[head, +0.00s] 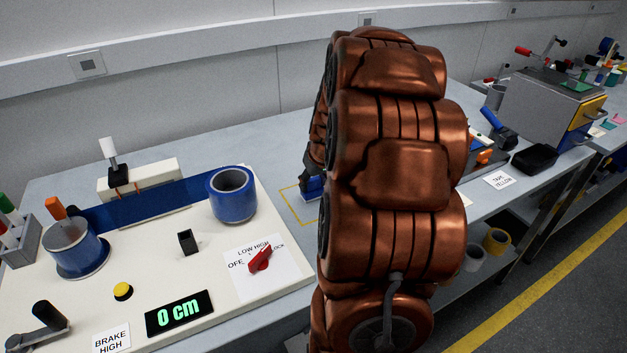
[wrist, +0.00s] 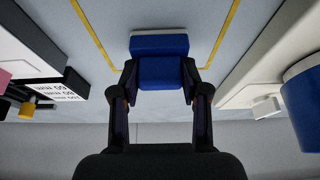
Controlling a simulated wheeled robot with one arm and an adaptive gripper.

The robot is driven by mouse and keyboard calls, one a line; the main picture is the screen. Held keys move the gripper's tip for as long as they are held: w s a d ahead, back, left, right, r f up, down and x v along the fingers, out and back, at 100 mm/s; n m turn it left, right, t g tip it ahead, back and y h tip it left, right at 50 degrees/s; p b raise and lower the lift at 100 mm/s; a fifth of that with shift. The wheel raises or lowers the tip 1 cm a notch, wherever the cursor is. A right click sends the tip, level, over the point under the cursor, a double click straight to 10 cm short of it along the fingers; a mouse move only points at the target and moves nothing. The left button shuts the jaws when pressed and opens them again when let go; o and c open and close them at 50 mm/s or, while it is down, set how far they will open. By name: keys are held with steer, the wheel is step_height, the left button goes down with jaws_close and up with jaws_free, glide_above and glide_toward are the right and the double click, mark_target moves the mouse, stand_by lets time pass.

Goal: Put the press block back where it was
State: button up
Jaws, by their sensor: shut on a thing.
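The press block is blue with a pale edge (wrist: 160,42) and sits between the fingers of my gripper (wrist: 158,80), which is shut on it. In the head view the block (head: 313,188) shows as a small blue patch beside my arm, at the yellow marked outline (head: 297,207) on the bench. In the wrist view yellow lines (wrist: 93,40) run on both sides of the block, so it is over or inside the outline. I cannot tell whether it touches the bench. My arm hides most of the gripper and part of the outline in the head view.
A cream test rig with a blue tape strip (head: 150,204), a blue roll (head: 231,194), a red switch (head: 261,258) and a "0 cm" display (head: 179,312) stands left of the outline. Right of my arm are a black item (head: 535,159) and a grey machine (head: 545,108).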

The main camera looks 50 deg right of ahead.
steer(key=shift+f, duration=0.15)
steer(key=o, duration=1)
steer(key=b+v, duration=0.1)
steer(key=v, duration=1.1)
steer(key=shift+w+a+r+b, duration=0.1)
steer(key=shift+r+b, duration=0.2)
steer(key=shift+b, duration=0.05)
